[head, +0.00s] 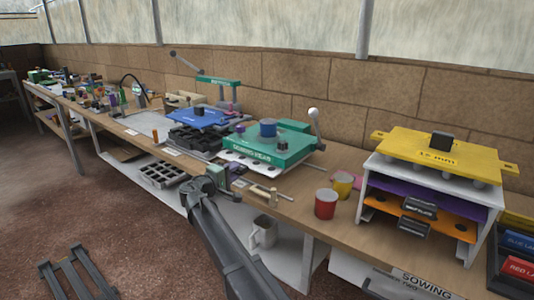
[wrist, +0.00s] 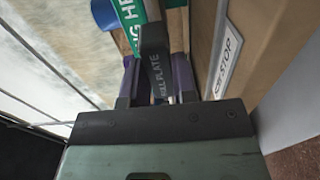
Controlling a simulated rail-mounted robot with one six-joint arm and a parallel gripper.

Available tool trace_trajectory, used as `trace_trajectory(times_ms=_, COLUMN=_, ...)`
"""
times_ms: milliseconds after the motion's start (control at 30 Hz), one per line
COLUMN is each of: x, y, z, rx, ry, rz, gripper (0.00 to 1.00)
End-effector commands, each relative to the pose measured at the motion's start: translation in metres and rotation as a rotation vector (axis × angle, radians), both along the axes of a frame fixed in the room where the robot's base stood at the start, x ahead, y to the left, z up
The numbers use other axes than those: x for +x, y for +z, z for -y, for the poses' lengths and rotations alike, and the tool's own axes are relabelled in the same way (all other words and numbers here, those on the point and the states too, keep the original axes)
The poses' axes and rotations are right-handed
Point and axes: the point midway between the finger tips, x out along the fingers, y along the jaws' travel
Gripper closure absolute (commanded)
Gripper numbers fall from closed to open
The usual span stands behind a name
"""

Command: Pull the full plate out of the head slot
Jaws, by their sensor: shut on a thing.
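The green sowing head (head: 290,150) stands on the bench in the middle of the head view, with a blue cylinder (head: 267,129) on top. A pale piece with dark spots (head: 262,168) shows under its front edge; I cannot tell if this is the full plate. My gripper (head: 221,176) is at the bench's front edge, just in front of the head. In the wrist view, my gripper (wrist: 157,82) is shut on a dark handle (wrist: 154,48) lettered "FULL PLATE". The plate behind the handle is mostly hidden. Part of the green head (wrist: 131,14) shows beyond it.
Red (head: 326,204) and yellow (head: 343,185) cups stand on the bench. A white rack (head: 366,200) with a yellow top plate (head: 440,152) is at right. A blue unit (head: 200,117) stands at left.

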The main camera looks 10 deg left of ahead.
Motion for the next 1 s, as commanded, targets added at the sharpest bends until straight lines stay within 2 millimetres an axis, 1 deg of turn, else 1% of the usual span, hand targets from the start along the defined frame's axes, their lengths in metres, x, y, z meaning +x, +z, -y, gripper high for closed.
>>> trace_trajectory(times_ms=1000, x=-0.036, y=0.0, z=-0.017, rx=0.0, ry=-0.001, rz=0.0, gripper=1.0)
